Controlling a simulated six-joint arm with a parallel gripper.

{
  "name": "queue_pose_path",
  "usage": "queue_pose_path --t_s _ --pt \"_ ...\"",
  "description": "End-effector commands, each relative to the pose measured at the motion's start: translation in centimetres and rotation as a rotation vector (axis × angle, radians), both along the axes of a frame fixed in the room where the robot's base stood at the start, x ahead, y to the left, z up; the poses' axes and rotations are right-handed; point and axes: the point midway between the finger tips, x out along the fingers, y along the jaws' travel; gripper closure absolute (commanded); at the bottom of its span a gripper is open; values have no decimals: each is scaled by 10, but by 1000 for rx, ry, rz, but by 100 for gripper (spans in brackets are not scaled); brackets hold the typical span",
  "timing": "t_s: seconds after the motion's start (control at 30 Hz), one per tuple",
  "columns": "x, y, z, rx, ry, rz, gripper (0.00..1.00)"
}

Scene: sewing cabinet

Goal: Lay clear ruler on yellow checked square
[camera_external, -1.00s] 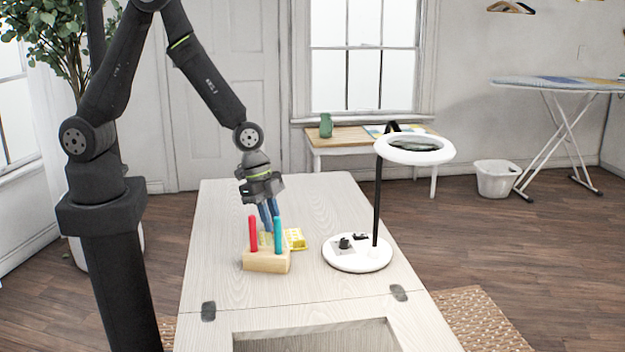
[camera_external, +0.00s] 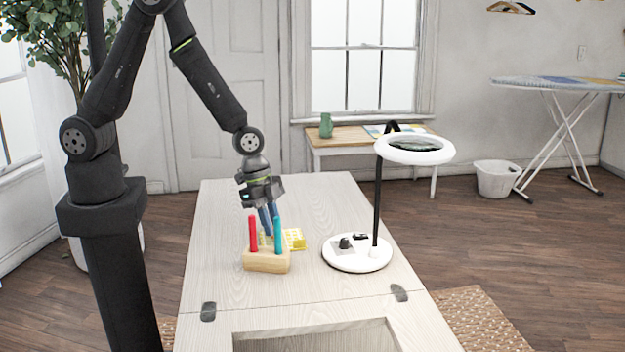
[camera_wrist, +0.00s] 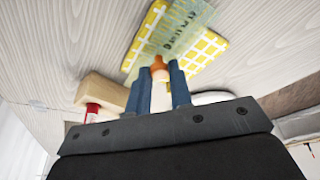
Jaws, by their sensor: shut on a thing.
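The yellow checked square (camera_wrist: 205,50) lies on the pale table, and part of it shows behind the wooden block in the external view (camera_external: 296,239). The clear ruler (camera_wrist: 180,24), a see-through greenish strip with dark marks, reaches over the square in the wrist view. My gripper (camera_wrist: 162,78) has its blue fingers closed around a cream piece with an orange end, which appears to be the ruler's grip. My gripper (camera_external: 271,230) points down behind the block. I cannot tell whether the ruler touches the square.
The wooden block (camera_external: 266,261) with upright red (camera_external: 253,234) and teal (camera_external: 278,236) handles stands close in front of my fingers. A white magnifier lamp (camera_external: 352,256) stands to the right. The table's near end has a recessed opening. Bare table lies left of the block.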

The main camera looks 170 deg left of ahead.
Motion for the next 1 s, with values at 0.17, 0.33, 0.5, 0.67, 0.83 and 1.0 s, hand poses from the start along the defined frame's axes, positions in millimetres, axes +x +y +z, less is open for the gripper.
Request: queue_pose_path --t_s 0.17,0.33,0.5,0.67,0.83,1.0 --pt "0 0 -1 0 0 0 100" --pt "0 0 -1 0 0 0 100" --pt "0 0 -1 0 0 -1 100" --pt "0 0 -2 0 0 -1 100" --pt "0 0 -4 0 0 -1 100" --pt "0 0 -3 0 0 -1 57"
